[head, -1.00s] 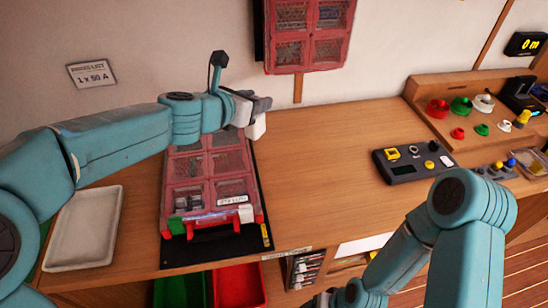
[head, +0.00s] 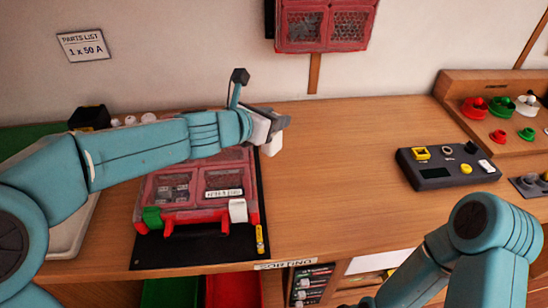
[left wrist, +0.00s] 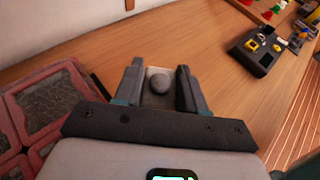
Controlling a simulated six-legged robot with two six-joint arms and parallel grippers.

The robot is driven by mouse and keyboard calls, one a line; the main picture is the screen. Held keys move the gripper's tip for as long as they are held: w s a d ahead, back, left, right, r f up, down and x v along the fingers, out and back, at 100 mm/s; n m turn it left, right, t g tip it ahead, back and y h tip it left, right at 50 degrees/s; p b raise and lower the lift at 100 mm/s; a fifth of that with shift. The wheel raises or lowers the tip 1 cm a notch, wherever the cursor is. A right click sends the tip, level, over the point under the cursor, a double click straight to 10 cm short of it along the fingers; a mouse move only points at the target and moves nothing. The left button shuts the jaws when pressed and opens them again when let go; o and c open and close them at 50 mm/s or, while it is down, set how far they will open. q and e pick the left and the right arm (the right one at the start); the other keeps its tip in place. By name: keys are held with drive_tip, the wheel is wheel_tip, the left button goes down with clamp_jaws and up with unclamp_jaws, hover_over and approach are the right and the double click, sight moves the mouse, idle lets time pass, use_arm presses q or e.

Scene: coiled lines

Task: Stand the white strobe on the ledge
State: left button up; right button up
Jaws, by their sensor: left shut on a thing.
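My left gripper (head: 276,128) is shut on a small pale thing, which I take to be the white strobe (head: 272,146). It hangs above the wooden bench, just right of the red case (head: 185,217). In the left wrist view the strobe (left wrist: 159,87) is a pale block with a rounded grey knob, between the two dark fingers of my left gripper (left wrist: 160,85). The fingers hide its sides. A raised wooden ledge (head: 456,88) at the right back carries red, green and white round pieces. My right gripper is out of view; only its arm shows at the lower right.
A dark control box (head: 430,175) with yellow buttons stands on the bench right of centre. A pale tray (head: 68,235) lies at the left, partly behind my arm. A red cabinet (head: 325,28) hangs on the wall. The bench middle (head: 340,170) is clear.

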sight(274, 141)
use_arm(q)
wheel_tip(274, 141, down, 2)
drive_tip(key=shift+d+b, duration=0.1)
drive_tip(key=shift+b, duration=0.25)
drive_tip(key=shift+w+f+b, duration=0.3)
drive_tip(key=shift+w+f, duration=0.05)
drive_tip(key=shift+f, duration=0.25)
drive_tip(key=f+b, duration=0.3)
drive_tip(key=shift+s+f+b, duration=0.2)
drive_tip(key=shift+s+b, duration=0.05)
drive_tip(key=shift+b, duration=0.05)
drive_tip(key=shift+w+f, duration=0.2)
drive_tip(key=shift+f, duration=0.05)
drive_tip(key=shift+r, duration=0.1)
drive_tip(key=shift+s+r, duration=0.1)
drive_tip(key=shift+s, duration=0.1)
drive_tip(key=shift+f, duration=0.2)
drive_tip(key=o, duration=1.2)
drive_tip(key=shift+w, duration=0.2)
drive_tip(key=shift+s, duration=0.1)
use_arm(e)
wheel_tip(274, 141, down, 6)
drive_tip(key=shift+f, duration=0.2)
